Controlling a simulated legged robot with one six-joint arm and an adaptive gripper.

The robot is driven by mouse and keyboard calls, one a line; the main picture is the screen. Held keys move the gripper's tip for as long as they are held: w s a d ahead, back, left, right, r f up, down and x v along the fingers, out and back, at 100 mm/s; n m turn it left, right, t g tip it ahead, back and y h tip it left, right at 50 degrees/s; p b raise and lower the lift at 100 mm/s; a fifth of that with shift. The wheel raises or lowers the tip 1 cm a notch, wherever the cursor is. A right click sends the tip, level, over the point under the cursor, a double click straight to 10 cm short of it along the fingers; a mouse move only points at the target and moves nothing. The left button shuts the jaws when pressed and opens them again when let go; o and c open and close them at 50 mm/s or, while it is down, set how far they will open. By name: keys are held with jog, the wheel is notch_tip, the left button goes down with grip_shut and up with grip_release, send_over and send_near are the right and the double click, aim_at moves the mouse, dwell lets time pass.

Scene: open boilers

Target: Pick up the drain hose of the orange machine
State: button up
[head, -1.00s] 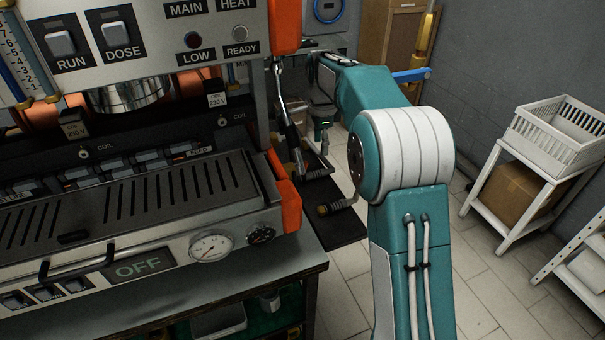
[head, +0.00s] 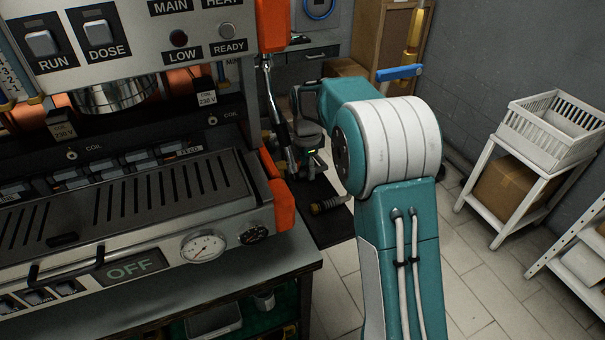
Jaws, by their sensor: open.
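The orange machine (head: 150,190) fills the left of the head view, with orange side panels, a slotted drip tray, a gauge and an OFF sign. I cannot make out its drain hose for certain. A thin metal wand with a dark sleeve (head: 281,125) hangs at its right side. My gripper (head: 311,172) is open, small and dark beyond the machine's right edge. It points down above a dark mat, near that wand; I cannot tell whether they touch. My arm's teal and white links cover part of the floor behind.
A short ribbed piece (head: 328,205) lies on the dark mat (head: 325,228) right of the machine. A white stand (head: 500,205) with a basket (head: 550,122) and a cardboard box stands at the right. A yellow pipe with a blue lever (head: 399,73) is behind my arm. Tiled floor is clear between.

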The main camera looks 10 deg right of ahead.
jog(key=shift+f, duration=0.5)
jog(key=shift+c, duration=0.2)
grip_shut()
jog(key=shift+r, duration=0.1)
notch_tip(320, 180, up, 7)
jog(key=shift+s, duration=0.15)
jog(key=s+d, duration=0.1)
jog(key=s, duration=0.4)
jog(key=s+d, duration=0.1)
jog(key=s, duration=0.5)
jog(key=s+d, duration=0.1)
jog(key=s, duration=0.5)
jog(key=shift+s+d, duration=0.2)
jog(key=shift+d, duration=0.05)
jog(key=c, duration=0.9)
grip_release()
